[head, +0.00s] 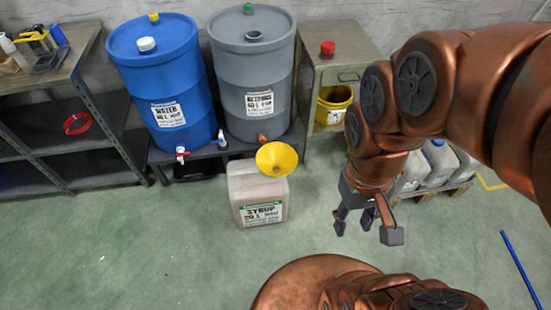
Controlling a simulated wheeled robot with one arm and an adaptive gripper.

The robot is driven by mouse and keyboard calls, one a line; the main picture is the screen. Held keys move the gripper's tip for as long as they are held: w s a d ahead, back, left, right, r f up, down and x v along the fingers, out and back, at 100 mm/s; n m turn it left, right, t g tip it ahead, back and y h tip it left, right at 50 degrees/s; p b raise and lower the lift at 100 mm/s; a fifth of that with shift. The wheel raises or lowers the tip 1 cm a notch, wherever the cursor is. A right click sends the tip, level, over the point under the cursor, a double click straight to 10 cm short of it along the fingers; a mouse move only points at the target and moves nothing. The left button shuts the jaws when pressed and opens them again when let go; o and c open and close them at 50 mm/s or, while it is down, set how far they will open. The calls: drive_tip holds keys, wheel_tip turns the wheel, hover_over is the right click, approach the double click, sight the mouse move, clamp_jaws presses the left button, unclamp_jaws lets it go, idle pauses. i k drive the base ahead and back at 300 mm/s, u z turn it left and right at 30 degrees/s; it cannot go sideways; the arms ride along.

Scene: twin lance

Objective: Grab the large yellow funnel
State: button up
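The large yellow funnel (277,158) sits on top of a whitish syrup jerrycan (258,195) on the floor, its wide mouth facing up toward the camera. Its spout is hidden, so I cannot tell whether it goes into the can's neck. My gripper (367,230) hangs open and empty over the floor, to the right of the funnel and lower in the picture, apart from both funnel and can.
A blue water drum (160,75) and a grey drum (252,75) stand on a low stand behind the can. A yellow bucket (333,106) is in a cabinet at right. More jerrycans (440,163) stand on a pallet behind my arm. Floor left of the can is clear.

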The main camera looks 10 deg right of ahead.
sight(274, 156)
drive_tip(key=u, duration=0.3)
drive_tip(key=i, duration=0.95)
drive_tip(key=u, duration=0.45)
